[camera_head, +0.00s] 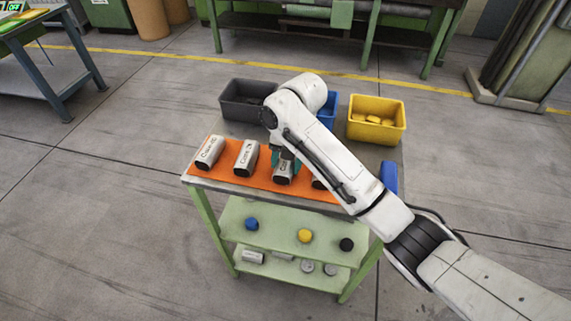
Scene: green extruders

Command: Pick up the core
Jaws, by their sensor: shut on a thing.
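Several silver cores with dark ends and printed labels lie in a row on an orange mat (263,184) on the green cart's top. One core (209,152) is at the left end, and a second core (246,158) lies beside it. My gripper (284,163) is over the third core (284,173) and is shut on it. The core is still at mat level as far as I can see. My arm hides its far part and most of a further core (318,184) to the right.
Behind the mat stand a dark grey bin (243,101), a blue bin (327,112) partly behind my arm, and a yellow bin (376,119) with yellow pieces. A blue object (389,177) is at the right edge. Lower shelves hold blue, yellow and black caps (305,236).

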